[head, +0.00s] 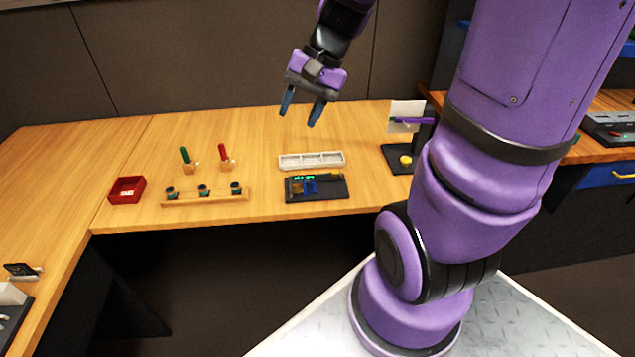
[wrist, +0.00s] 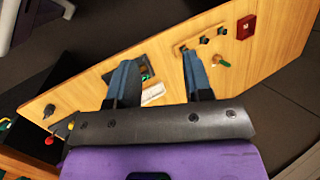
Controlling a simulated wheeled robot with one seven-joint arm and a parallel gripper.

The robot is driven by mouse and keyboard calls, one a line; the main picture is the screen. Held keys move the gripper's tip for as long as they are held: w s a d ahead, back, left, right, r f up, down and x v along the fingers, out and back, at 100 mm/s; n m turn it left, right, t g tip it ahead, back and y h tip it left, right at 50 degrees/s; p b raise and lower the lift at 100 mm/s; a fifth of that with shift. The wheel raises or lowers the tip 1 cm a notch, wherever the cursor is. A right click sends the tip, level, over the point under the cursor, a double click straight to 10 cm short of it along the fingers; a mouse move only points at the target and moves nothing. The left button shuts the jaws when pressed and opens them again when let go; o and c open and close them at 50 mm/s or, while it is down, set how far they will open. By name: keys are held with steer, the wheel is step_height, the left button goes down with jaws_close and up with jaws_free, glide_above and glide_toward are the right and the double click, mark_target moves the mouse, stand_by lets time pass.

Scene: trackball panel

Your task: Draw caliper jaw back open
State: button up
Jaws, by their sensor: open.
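I cannot single out a caliper with certainty. A dark panel (head: 330,190) with a green lit display and small blue and yellow parts lies near the table's front edge; its jaw details are too small to tell. In the wrist view this panel (wrist: 145,72) is partly hidden behind one finger. My gripper (head: 301,108) is open and empty, held in the air above the back of the table, behind and above the panel. Its two blue fingers also show spread apart in the wrist view (wrist: 159,65).
A white compartment tray (head: 312,160) lies just behind the panel. A black stand (head: 396,152) with a yellow knob is at right. A wooden rail (head: 218,198), green-handled (head: 185,155) and red-handled (head: 224,152) tools and a red box (head: 127,190) are at left. The back table is clear.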

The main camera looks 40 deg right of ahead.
steer(key=w+d+f+m+t, duration=0.1)
steer(key=d+f+m+t, duration=0.2)
steer(key=d+f+m, duration=0.3)
steer(key=w+d+f+m+t+y, duration=0.1)
steer(key=d+f+m+t, duration=0.2)
steer(key=d+f+m, duration=0.4)
steer(key=w+d+f+m+t+y, duration=0.1)
steer(key=d+f+m+t, duration=0.3)
steer(key=f, duration=1.3)
steer(key=shift+w+d+f+m, duration=0.15)
steer(key=shift+d+m, duration=0.5)
steer(key=shift+m, duration=0.45)
steer(key=shift+w+d+f+m, duration=0.1)
steer(key=shift+d+m, duration=0.55)
steer(key=shift+m, duration=0.45)
steer(key=x, duration=1)
steer(key=shift+w+a+f, duration=0.1)
steer(key=shift+w+a, duration=0.05)
steer(key=shift+w, duration=0.15)
